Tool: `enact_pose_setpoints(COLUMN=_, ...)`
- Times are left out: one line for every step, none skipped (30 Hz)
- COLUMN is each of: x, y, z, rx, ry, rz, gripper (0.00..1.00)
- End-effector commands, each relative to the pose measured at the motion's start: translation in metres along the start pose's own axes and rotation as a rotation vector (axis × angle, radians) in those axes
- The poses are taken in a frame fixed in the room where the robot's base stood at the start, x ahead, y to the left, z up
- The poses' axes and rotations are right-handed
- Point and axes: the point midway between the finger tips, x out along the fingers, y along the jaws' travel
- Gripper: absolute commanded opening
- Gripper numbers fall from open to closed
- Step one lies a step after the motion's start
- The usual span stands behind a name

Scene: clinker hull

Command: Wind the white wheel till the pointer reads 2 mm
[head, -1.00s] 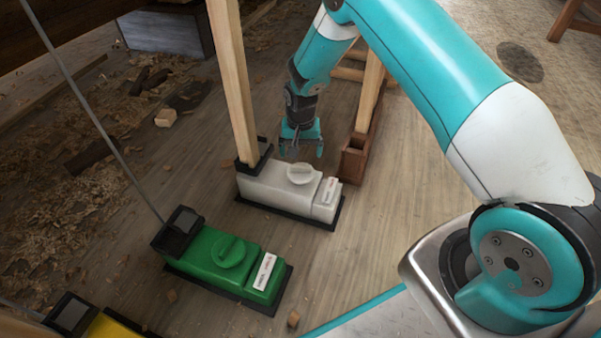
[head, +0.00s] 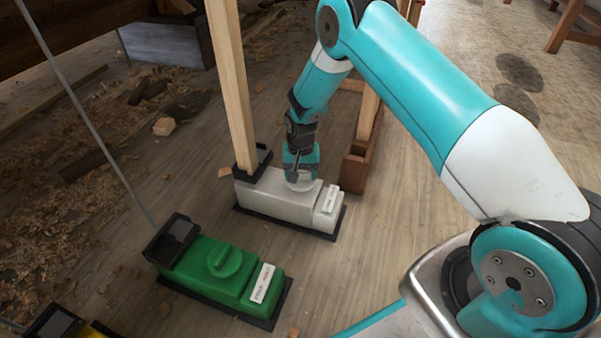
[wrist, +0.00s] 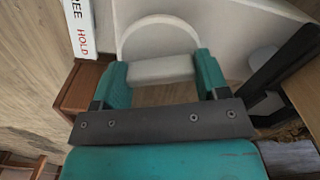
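The white wheel (head: 301,184) is a round knob on top of the white box (head: 262,193). In the wrist view its pale raised bar (wrist: 160,69) lies between my fingertips, with its rim (wrist: 150,22) curving behind. My gripper (head: 301,178) is down at the wheel from above; it also shows in the wrist view (wrist: 162,72). Its teal fingers stand apart at the two ends of the bar. I see no clear gap, but cannot tell whether they press on it. A label (wrist: 82,30) reads "REE" and "HOLD". No pointer or millimetre reading can be made out.
A green box (head: 217,273) with its own knob stands nearer, and part of a yellow one shows at bottom left. A wooden post (head: 232,90) rises from the white box's far end. A brown wooden holder (head: 355,170) stands close right. Shavings litter the floor at left.

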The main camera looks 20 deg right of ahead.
Motion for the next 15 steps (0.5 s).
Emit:
enact_pose_setpoints(x=-0.0001, y=0.0, z=0.0, rx=0.0, ry=0.0, rz=0.0, gripper=0.44)
enact_pose_setpoints(x=-0.0003, y=0.0, z=0.0, rx=0.0, ry=0.0, rz=0.0, gripper=0.44)
enact_pose_setpoints(x=-0.001, y=0.0, z=0.0001, rx=-0.002, ry=0.0, rz=0.0, gripper=0.44)
enact_pose_setpoints(x=-0.0017, y=0.0, z=0.0002, rx=-0.005, ry=-0.001, rz=0.0, gripper=0.44)
enact_pose_setpoints(x=-0.0025, y=0.0001, z=0.0003, rx=-0.01, ry=-0.001, rz=0.001, gripper=0.44)
enact_pose_setpoints(x=-0.0035, y=0.0001, z=0.0003, rx=-0.017, ry=-0.001, rz=0.001, gripper=0.44)
enact_pose_setpoints(x=-0.0041, y=0.0, z=0.0002, rx=-0.025, ry=-0.001, rz=0.001, gripper=0.44)
enact_pose_setpoints(x=-0.0043, y=0.0, z=0.0002, rx=-0.032, ry=-0.001, rz=0.001, gripper=0.44)
enact_pose_setpoints(x=-0.0036, y=0.0002, z=0.0004, rx=-0.039, ry=-0.002, rz=0.001, gripper=0.44)
enact_pose_setpoints(x=-0.0026, y=0.0002, z=0.0005, rx=-0.043, ry=-0.002, rz=0.001, gripper=0.44)
enact_pose_setpoints(x=-0.0015, y=0.0002, z=0.0005, rx=-0.045, ry=-0.001, rz=0.001, gripper=0.44)
enact_pose_setpoints(x=-0.0004, y=0.0001, z=0.0004, rx=-0.046, ry=-0.001, rz=0.0, gripper=0.44)
enact_pose_setpoints(x=0.0, y=0.0001, z=0.0003, rx=-0.045, ry=-0.001, rz=0.0, gripper=0.44)
enact_pose_setpoints(x=0.0001, y=0.0001, z=0.0003, rx=-0.045, ry=-0.001, rz=0.0, gripper=0.44)
enact_pose_setpoints(x=0.0, y=0.0001, z=0.0003, rx=-0.045, ry=-0.001, rz=0.0, gripper=0.44)
